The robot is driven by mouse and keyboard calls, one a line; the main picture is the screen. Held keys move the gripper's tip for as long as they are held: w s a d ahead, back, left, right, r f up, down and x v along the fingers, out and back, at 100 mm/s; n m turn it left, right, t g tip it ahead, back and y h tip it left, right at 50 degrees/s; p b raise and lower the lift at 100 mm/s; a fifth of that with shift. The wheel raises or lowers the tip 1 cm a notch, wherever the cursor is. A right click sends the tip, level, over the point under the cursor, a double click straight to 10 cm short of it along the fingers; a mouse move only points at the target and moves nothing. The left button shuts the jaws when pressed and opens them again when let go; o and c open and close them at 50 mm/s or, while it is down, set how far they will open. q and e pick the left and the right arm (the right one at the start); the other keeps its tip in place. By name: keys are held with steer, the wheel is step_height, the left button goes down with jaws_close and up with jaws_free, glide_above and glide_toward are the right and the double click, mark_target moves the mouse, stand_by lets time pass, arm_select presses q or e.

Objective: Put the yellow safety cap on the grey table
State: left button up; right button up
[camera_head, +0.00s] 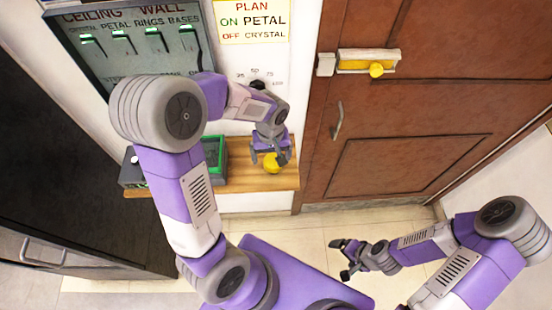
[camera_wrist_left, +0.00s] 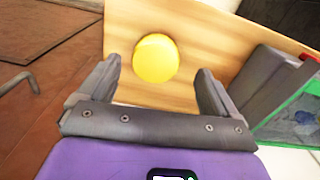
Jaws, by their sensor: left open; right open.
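The yellow safety cap (camera_head: 272,164) is a round yellow piece on the wooden shelf (camera_head: 233,178) below the wall panel. My left gripper (camera_head: 269,156) is open above the cap. In the left wrist view the cap (camera_wrist_left: 155,58) shows between and slightly beyond the two fingertips, with a gap on each side. I cannot tell how far above the shelf the fingertips are. My right gripper (camera_head: 343,259) is open and empty over the floor at the lower right. I cannot make out a grey table in either view.
A green-and-grey box (camera_head: 214,153) stands on the shelf, left of the cap. A dial (camera_head: 257,85) is on the wall above. The tiled floor (camera_head: 310,225) is partly clear.

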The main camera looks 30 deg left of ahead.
mark_target(273, 164)
arm_select(q)
steer(key=f, duration=0.5)
steer(key=shift+s+d+f+b, duration=0.15)
steer(key=shift+d+b, duration=0.2)
steer(key=shift+d, duration=0.05)
steer(key=shift+c, duration=0.3)
steer(key=c, duration=1)
